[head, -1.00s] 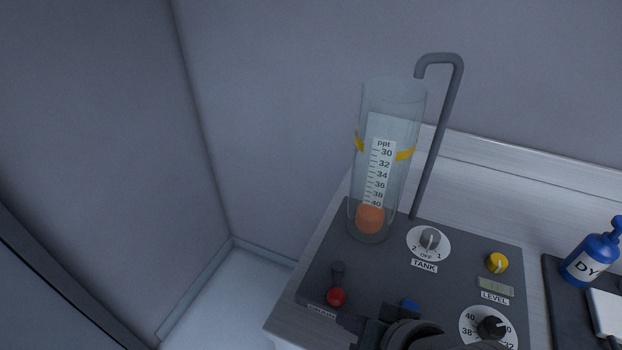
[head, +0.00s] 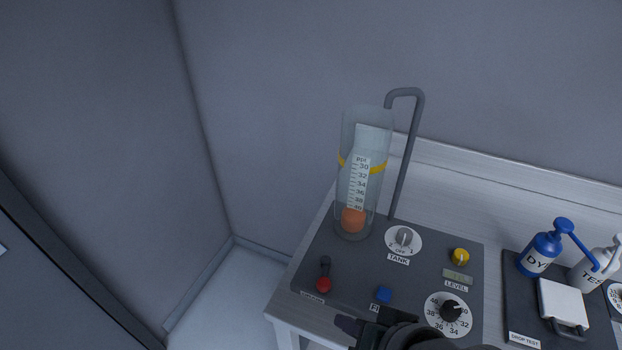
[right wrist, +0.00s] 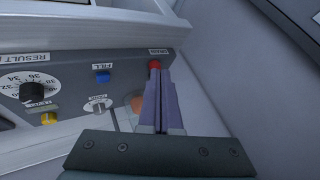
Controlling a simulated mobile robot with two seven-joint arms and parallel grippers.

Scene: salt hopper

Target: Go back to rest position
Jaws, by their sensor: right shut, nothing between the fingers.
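My right gripper (head: 352,330) shows at the bottom of the head view, in front of the panel's near edge. In the right wrist view its two fingers (right wrist: 160,100) are shut together with nothing between them. Past their tips is the red-ended control (right wrist: 155,64), which also shows in the head view (head: 323,284); the fingers partly cover the panel there. In the head view a gap separates the gripper from this control. My left gripper is in neither view.
Bottles (head: 540,254) stand right. Floor (head: 215,285) at left is clear.

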